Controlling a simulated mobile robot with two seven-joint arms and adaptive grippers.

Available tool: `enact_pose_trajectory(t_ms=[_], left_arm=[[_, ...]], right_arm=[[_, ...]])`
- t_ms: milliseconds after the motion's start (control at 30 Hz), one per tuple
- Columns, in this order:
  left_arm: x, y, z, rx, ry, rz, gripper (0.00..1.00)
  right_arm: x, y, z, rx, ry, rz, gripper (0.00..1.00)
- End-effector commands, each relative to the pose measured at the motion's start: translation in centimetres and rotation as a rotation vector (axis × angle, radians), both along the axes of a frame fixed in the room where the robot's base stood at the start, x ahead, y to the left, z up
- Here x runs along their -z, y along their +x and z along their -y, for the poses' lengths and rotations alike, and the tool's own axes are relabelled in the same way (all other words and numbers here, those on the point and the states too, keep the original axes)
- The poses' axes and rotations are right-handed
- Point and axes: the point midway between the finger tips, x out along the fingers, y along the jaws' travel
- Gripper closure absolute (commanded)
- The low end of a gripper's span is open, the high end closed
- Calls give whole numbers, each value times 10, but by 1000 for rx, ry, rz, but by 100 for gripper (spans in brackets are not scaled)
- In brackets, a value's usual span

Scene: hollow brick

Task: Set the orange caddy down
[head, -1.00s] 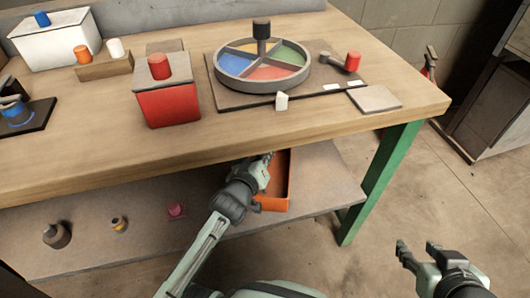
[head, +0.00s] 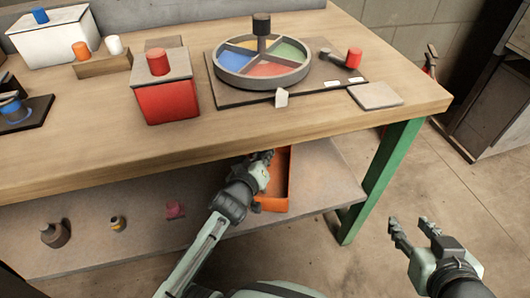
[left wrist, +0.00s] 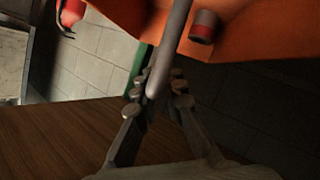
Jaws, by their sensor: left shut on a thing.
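The orange caddy (head: 290,178) is under the tabletop, at the right part of the lower shelf (head: 325,180). In the head view it is partly hidden by the table edge and my left arm. My left gripper (head: 268,157) is at the caddy's left side. In the left wrist view, the left gripper (left wrist: 158,88) is shut on the caddy's grey bar handle, and the orange wall (left wrist: 260,30) is beyond it. I cannot tell whether the caddy's bottom touches the shelf. My right gripper (head: 412,232) is open and empty, right of the table over the floor.
The green table leg (head: 382,180) stands just right of the caddy. The tabletop holds a red box (head: 165,100) and a coloured divided wheel (head: 262,88). A cabinet (head: 495,115) stands at right.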

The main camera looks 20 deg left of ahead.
Motion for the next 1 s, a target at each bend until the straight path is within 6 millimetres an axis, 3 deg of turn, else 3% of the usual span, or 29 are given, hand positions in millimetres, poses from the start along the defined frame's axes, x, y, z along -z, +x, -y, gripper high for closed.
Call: enact_pose_trajectory(t_ms=[500,533,700,1000], left_arm=[[8,1,0,0,0,4,100],[7,1,0,0,0,5,89],[8,0,0,1,0,3,68],[11,-1,0,-1,0,-4,66]], right_arm=[[6,0,0,0,0,-1,60],[6,0,0,0,0,-1,60],[5,0,0,0,0,-1,60],[6,0,0,0,0,-1,60]])
